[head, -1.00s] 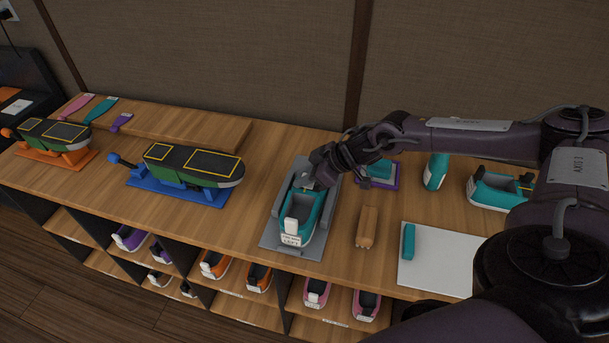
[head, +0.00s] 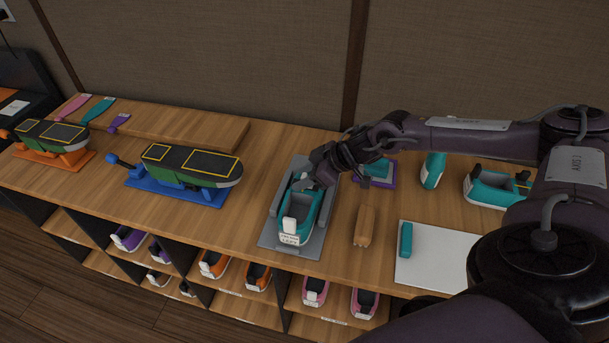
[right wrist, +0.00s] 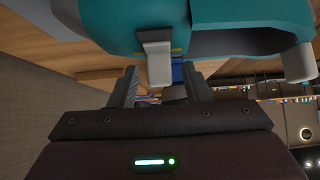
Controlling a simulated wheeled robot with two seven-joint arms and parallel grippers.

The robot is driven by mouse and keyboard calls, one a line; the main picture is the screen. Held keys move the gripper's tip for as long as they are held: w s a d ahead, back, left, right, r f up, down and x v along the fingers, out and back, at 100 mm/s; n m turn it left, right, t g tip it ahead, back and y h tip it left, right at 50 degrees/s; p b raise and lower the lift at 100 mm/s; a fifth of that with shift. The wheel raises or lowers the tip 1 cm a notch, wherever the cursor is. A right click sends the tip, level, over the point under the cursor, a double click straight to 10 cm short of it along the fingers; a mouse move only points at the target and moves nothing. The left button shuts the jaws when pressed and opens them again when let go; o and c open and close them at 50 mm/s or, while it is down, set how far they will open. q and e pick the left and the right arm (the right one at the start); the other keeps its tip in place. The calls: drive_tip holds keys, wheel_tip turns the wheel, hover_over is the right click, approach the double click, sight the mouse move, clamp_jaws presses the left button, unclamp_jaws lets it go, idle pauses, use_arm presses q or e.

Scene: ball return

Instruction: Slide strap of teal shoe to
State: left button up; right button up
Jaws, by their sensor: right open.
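The teal shoe (head: 298,224) sits in a grey holder (head: 276,238) on the wooden counter, its white heel tab and label toward me. My right gripper (head: 316,181) is at its far end and partly hides the front. In the right wrist view the teal shoe (right wrist: 225,28) fills the top. A pale grey strap end (right wrist: 159,62) hangs down from it. My open right gripper (right wrist: 160,88) has one finger on each side of the strap end, with gaps showing. Whether a finger touches it, I cannot tell. My left gripper is out of view.
A wooden block (head: 365,226) and a white board (head: 432,262) with a teal piece lie right of the holder. Another teal shoe (head: 494,187) stands farther right. A green-and-black shoe form on a blue stand (head: 178,190) is left. Counter between is clear.

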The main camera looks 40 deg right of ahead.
drive_tip(key=b+v, duration=0.1)
drive_tip(key=v, duration=0.6)
drive_tip(key=shift+s+d+r, duration=0.15)
drive_tip(key=shift+s+r, duration=0.05)
drive_tip(key=shift+s, duration=0.05)
